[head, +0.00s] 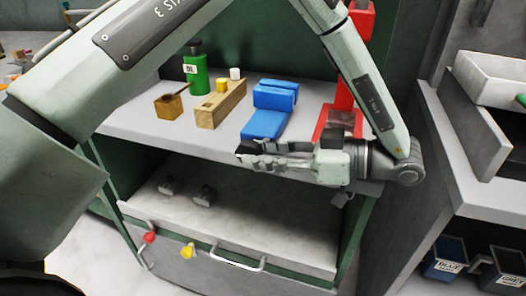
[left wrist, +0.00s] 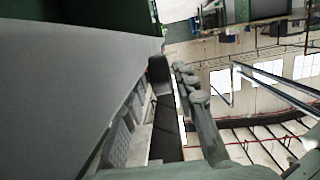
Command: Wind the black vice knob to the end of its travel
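A blue vice (head: 266,122) sits on the grey bench top in the head view, near the front edge. My right gripper is not in view.
On the bench top (head: 125,120) stand a green oil bottle (head: 195,75), a wooden block (head: 220,103), a small wooden box (head: 168,107) and a red press (head: 325,127). Blue and grey bins stand lower right.

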